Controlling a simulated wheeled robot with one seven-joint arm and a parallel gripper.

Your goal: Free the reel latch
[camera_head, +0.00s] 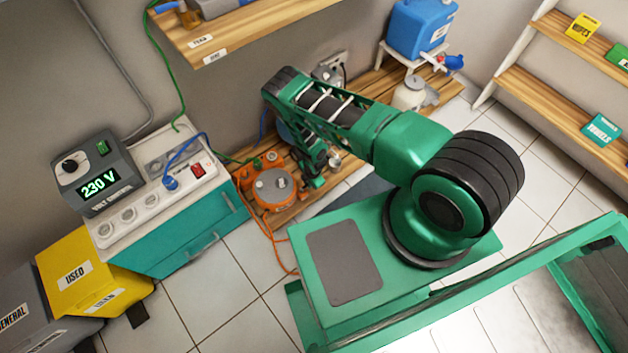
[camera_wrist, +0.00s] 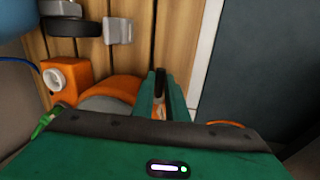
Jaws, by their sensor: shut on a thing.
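The orange cable reel (camera_head: 262,191), with a grey round top, sits on the low wooden bench (camera_head: 378,95) by the wall. In the wrist view the orange reel (camera_wrist: 126,88) lies just left of my fingers, with its white-rimmed socket (camera_wrist: 55,78) further left. My gripper (camera_head: 317,180) is low at the reel's right side in the head view. In the wrist view the fingers of my gripper (camera_wrist: 160,98) are close together, shut on a small part beside the reel, apparently the reel latch. The fingers hide most of that part.
A teal cabinet (camera_head: 185,236) with sockets and a 230 V unit (camera_head: 99,183) stands left of the reel. An orange cable (camera_head: 271,242) hangs to the tiled floor. A white jar (camera_head: 409,94) and blue canister (camera_head: 420,28) stand farther right.

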